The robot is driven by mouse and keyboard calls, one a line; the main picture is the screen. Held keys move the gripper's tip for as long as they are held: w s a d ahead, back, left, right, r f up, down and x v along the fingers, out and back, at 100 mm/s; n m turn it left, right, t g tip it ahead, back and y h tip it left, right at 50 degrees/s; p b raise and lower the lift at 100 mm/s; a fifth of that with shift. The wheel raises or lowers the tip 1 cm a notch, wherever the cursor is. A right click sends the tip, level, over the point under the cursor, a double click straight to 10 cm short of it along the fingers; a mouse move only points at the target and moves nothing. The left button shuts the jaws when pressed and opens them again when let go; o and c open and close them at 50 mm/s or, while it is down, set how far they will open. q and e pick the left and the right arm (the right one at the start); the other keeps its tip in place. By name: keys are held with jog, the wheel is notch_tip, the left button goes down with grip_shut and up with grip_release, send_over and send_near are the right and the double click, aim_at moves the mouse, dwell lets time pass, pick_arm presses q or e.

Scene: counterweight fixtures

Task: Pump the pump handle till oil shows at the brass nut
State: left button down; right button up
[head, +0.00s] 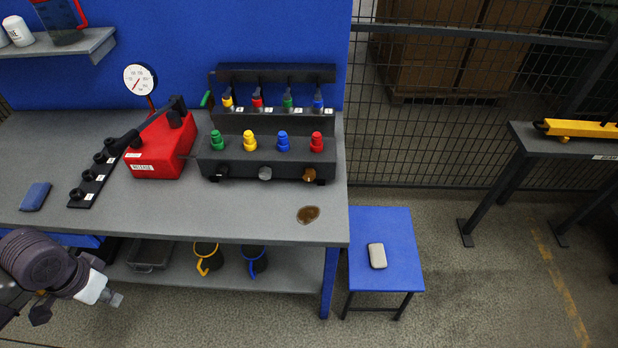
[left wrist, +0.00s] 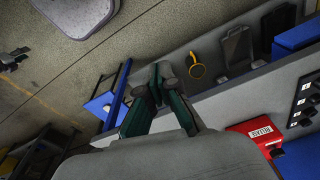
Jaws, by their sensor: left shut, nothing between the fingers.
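The red pump (head: 163,150) stands on the grey bench, and its black pump handle (head: 142,129) slopes down to the left. Part of the red pump also shows in the left wrist view (left wrist: 252,130). The brass nut (head: 309,174) is at the right end of the black manifold's (head: 262,153) front, beside a silver nut (head: 265,173). I cannot make out oil on the nut itself. My left gripper (head: 116,299) is shut and empty, low in front of the bench, well apart from the handle. Its fingers show in the left wrist view (left wrist: 157,84). My right gripper is not in view.
A brown spot (head: 308,214) lies on the bench near its front right. A pressure gauge (head: 140,79) stands behind the pump. A black strip with knobs (head: 92,180) and a blue cloth (head: 35,196) lie left. A blue stool (head: 386,225) stands right of the bench.

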pick_arm(q)
notch_tip(320, 180, down, 7)
jog(key=b, duration=0.2)
jog(key=shift+f, duration=0.15)
notch_tip(320, 180, up, 20)
jog(key=p, duration=0.7)
notch_tip(320, 180, down, 20)
jog(key=b, duration=0.8)
